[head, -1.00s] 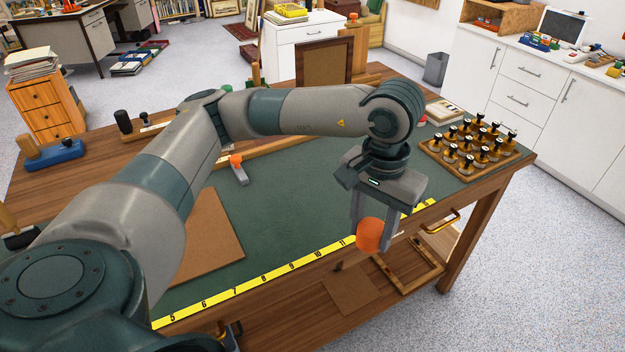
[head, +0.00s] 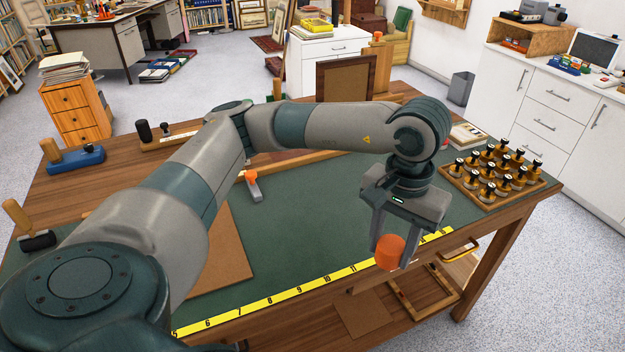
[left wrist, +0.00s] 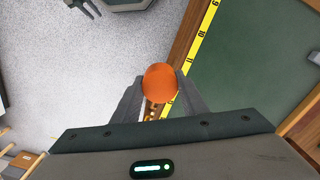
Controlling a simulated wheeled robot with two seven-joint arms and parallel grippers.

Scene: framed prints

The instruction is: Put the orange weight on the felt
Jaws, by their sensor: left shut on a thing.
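The orange weight (head: 390,252) is a small rounded block. My left gripper (head: 388,250) is shut on it and holds it near the bench's front edge, by the yellow measuring tape. In the left wrist view the weight (left wrist: 160,83) sits between the two fingertips (left wrist: 160,90), with the floor and bench edge behind it. The felt is the dark green sheet (head: 310,235) covering much of the bench top; it also shows in the left wrist view (left wrist: 250,60). The weight looks clear of the felt; its exact height I cannot tell. My right gripper is not seen.
A yellow tape (head: 285,298) runs along the front edge. A wooden rack with several stamps (head: 492,172) stands at right. A frame (head: 345,78) stands at the back. Mid-felt has free room.

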